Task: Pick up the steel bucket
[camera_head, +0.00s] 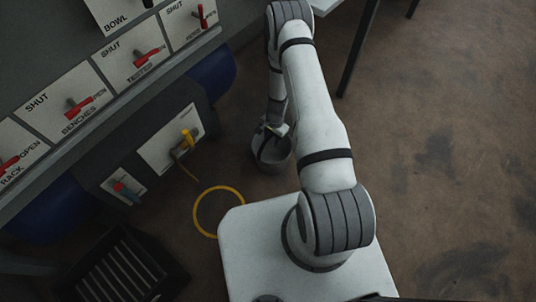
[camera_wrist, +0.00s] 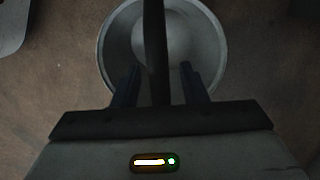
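The steel bucket (camera_head: 274,163) is grey and stands upright on the brown floor, just beyond my white base, partly hidden by my arm in the head view. In the wrist view the bucket (camera_wrist: 213,45) is seen from above, with its round rim and pale inside. Its dark handle (camera_wrist: 154,45) runs up the picture across the middle of the opening. My gripper (camera_wrist: 160,68) is over the bucket. Its two fingers are apart, one on each side of the handle, with a gap to each. In the head view the fingers are mostly hidden.
A yellow ring (camera_head: 197,213) lies on the floor left of my base. A dark slatted crate (camera_head: 120,268) is at lower left. A panel with red levers (camera_head: 78,104) lines the left side. A table (camera_head: 361,35) stands at the top. Floor on the right is clear.

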